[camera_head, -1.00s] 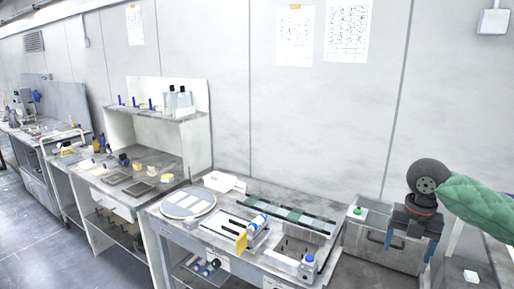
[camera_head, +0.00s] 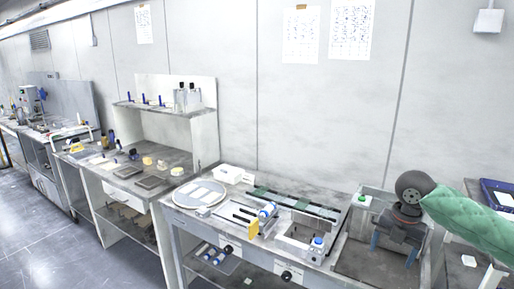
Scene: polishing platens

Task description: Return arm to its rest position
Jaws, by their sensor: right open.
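My right arm, in a green quilted sleeve, comes in from the right edge. My right gripper (camera_head: 394,254) hangs from it with two blue fingers pointing down, spread apart and with nothing between them. It is at the right of the head view, to the right of the workbench and in front of a grey bin-like surface. My left gripper does not show.
A bench (camera_head: 185,222) with a round platen (camera_head: 199,194), a white box (camera_head: 228,174), a yellow piece (camera_head: 252,229) and a blue-capped bottle (camera_head: 317,248) stands left of the gripper. A green button box (camera_head: 361,200) is close by. Shelved benches (camera_head: 160,142) line the wall. Floor (camera_head: 100,262) at left is clear.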

